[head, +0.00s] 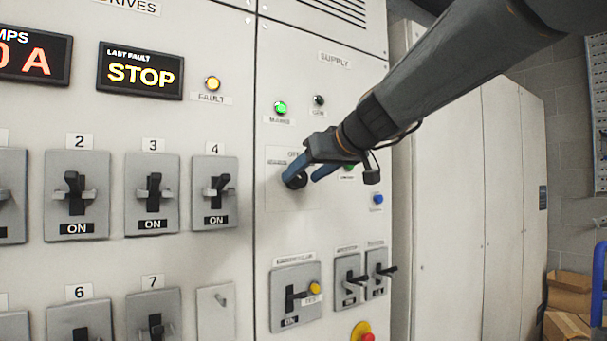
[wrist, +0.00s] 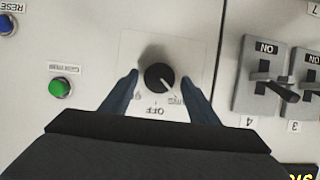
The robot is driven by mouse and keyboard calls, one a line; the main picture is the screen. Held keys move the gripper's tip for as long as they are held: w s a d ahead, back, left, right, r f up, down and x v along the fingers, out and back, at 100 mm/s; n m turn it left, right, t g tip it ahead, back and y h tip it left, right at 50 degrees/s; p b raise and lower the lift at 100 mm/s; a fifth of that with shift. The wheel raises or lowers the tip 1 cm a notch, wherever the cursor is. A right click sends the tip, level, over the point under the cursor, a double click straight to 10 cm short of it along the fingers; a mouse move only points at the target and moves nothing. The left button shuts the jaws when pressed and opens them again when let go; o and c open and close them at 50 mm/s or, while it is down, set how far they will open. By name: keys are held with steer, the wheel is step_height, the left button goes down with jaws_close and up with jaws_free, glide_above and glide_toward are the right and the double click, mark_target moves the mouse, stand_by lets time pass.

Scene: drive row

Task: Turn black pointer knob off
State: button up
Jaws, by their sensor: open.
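The black pointer knob (wrist: 158,79) sits on a pale square plate in the wrist view, which is upside down. Its white pointer line slants to the lower right, toward a small side label and away from the OFF label (wrist: 157,111) straight below it. My gripper (wrist: 160,77) is open, with one blue finger on each side of the knob and a visible gap to each. In the head view my gripper (head: 302,178) reaches the supply panel from the upper right, and its fingers partly cover the knob (head: 295,181).
A green button (wrist: 61,88) and a blue reset button (wrist: 7,24) lie left in the wrist view. Numbered switches (wrist: 272,82) lie right. In the head view, breaker levers (head: 297,295) and a red-yellow button (head: 362,332) sit below the knob.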

steer(key=shift+w+a+f, duration=0.2)
steer(key=shift+w+a, duration=0.05)
steer(key=shift+w, duration=0.2)
steer(key=c, duration=0.9)
